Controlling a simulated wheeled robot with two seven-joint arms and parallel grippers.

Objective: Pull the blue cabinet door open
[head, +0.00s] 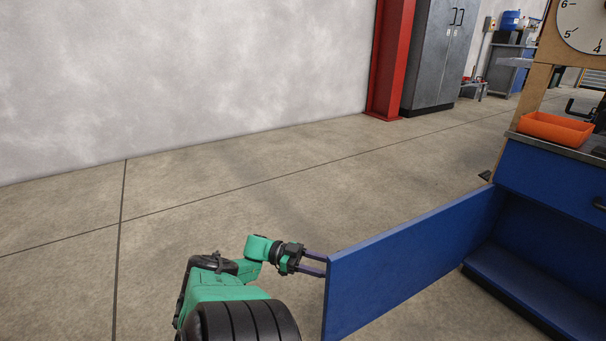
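The blue cabinet door (410,262) stands swung wide out from the blue cabinet (552,190), with its hinged side at the right and its free edge at the left. The cabinet's inside, with a low shelf or floor, shows at the right. My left gripper (316,262) is at the door's free edge. Its two fingers are apart where they show, and their tips go out of sight at or behind the door edge. No handle shows on this door, and whether the fingers hold anything is hidden. My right gripper is not in view.
An orange tray (556,127) sits on the cabinet's worktop, below a clock (583,24). A red column (390,60) and a grey locker (438,55) stand at the back wall. The concrete floor (220,205) left of the door is clear.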

